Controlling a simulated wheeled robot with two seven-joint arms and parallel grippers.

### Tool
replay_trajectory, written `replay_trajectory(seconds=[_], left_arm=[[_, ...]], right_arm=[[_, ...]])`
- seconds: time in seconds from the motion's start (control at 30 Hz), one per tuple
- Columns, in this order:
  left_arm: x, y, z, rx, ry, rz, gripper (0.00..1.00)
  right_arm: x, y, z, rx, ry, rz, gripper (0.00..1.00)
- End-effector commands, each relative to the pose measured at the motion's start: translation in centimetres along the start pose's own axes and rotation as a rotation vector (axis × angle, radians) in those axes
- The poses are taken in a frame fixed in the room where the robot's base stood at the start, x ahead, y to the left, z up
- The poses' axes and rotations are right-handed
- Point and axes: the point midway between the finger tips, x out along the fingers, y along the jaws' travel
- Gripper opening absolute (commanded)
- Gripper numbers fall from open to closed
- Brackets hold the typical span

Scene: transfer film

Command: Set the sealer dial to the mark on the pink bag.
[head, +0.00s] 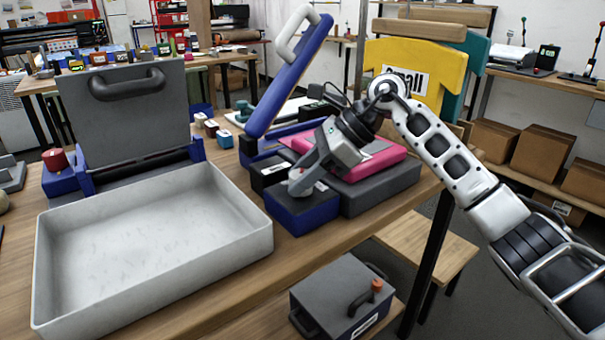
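The sealer stands on the table with its blue arm (285,80) raised and a pale handle at the top. A blue box with a dark top (300,212) sits at its front. The pink bag (372,158) lies flat on a dark grey block behind my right gripper; its mark is not readable. My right gripper (303,182) points down at the top of the blue box, close to or touching it. The dial is not clearly visible, likely hidden by the fingers, and I cannot tell whether they grip anything. My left gripper is out of view.
A white tray (150,305) fills the left front of the table, before a raised grey press lid (125,110). Small coloured blocks (224,139) stand behind the tray. A yellow shirt panel (415,65) stands at the back. A grey case (340,298) sits below the table edge.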

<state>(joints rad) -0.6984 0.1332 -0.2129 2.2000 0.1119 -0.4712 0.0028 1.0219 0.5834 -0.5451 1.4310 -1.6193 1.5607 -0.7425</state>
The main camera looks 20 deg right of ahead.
Motion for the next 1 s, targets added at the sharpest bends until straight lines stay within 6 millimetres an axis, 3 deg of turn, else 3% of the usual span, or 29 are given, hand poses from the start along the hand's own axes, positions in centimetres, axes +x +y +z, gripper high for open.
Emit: replay_trajectory(seconds=[0.37, 1.0], left_arm=[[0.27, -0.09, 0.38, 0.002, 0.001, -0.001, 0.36], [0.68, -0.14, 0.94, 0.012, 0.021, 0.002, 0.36]], right_arm=[[-0.05, 0.03, -0.13, 0.074, 0.002, -0.078, 0.15], [0.01, 0.15, -0.02, 0.429, -0.001, -0.438, 0.15]])
